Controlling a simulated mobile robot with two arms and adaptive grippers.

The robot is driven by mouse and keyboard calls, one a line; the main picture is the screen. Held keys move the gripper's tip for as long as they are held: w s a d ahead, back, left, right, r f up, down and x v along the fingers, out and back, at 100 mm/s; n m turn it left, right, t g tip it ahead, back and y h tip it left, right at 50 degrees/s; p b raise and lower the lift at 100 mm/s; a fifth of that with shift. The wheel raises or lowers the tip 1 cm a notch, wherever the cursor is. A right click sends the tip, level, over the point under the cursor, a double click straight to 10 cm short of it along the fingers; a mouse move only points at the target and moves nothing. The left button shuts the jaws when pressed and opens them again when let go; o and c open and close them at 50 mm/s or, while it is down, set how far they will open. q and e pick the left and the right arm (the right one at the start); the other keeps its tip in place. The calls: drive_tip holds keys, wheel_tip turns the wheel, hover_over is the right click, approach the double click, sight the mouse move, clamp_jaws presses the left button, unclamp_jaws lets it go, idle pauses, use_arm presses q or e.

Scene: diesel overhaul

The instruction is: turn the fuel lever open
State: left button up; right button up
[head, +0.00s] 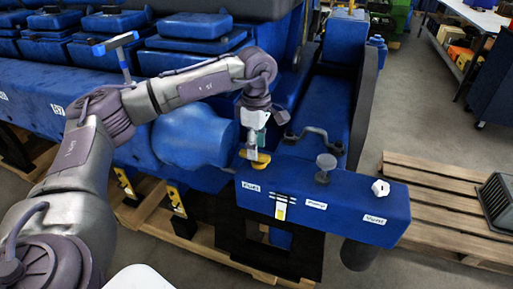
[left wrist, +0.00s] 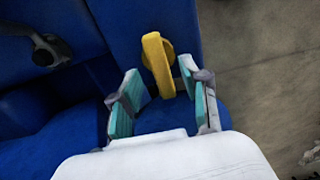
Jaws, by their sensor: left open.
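The fuel lever (head: 261,160) is a yellow bar on top of the blue block, behind a white label that appears to read FUEL. In the left wrist view the yellow lever (left wrist: 157,66) stands just beyond my fingertips, in line with the gap between them. My left gripper (head: 252,147) is over the lever, pointing down. Its teal-padded fingers (left wrist: 163,88) are apart, one on each side of the lever's line, and hold nothing. Whether a finger touches the lever I cannot tell. My right gripper is not in view.
The blue block (head: 345,220) also bears a grey round knob (head: 325,167) and a white valve cap (head: 380,187). A grey curved handle (head: 315,135) lies behind. A blue T-shaped handle (head: 118,45) rises at the left. A wooden pallet (head: 445,205) lies at the right.

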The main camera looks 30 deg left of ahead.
use_arm(q)
drive_tip(key=shift+f, duration=1)
clamp_jaws()
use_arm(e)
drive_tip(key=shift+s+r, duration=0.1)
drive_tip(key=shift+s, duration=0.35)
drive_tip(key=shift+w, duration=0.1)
